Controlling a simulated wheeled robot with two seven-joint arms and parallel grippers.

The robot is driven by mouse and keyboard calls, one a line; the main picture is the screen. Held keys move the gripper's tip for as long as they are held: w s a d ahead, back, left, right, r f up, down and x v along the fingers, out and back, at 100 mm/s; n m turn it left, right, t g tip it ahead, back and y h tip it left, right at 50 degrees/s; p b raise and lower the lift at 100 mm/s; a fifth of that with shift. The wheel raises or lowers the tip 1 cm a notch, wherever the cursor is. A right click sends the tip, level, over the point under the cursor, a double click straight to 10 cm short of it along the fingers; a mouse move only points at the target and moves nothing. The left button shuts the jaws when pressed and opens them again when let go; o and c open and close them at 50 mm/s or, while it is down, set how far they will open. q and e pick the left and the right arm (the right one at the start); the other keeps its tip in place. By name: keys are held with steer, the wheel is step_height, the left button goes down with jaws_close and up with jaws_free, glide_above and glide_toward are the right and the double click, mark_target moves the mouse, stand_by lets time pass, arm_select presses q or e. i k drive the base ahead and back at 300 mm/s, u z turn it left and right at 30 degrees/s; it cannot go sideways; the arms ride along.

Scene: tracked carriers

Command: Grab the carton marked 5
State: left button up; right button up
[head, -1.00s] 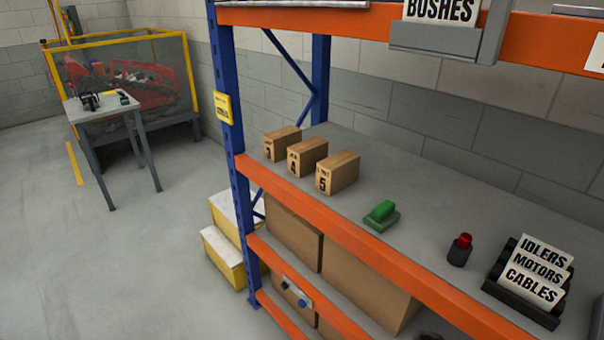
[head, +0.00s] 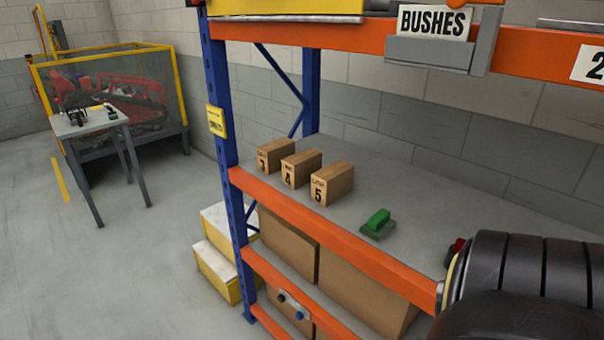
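The carton marked 5 (head: 332,184) is a small brown box standing upright on the grey shelf (head: 400,182). It is the rightmost of a row of three. The carton marked 4 (head: 301,169) and the carton marked 3 (head: 275,157) stand to its left, with small gaps between them. A dark, rounded part of my arm fills the lower right corner of the head view, to the right of the cartons and well apart from them. Neither of my grippers shows.
A green block-like object (head: 378,223) lies on the shelf right of the cartons. An orange beam (head: 300,218) runs along the shelf's front edge and a blue post (head: 221,130) stands at its left. My arm mostly hides a red-topped object (head: 455,249).

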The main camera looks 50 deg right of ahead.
mark_target(330, 184)
steer(key=i, duration=1.55)
steer(key=z, duration=1.3)
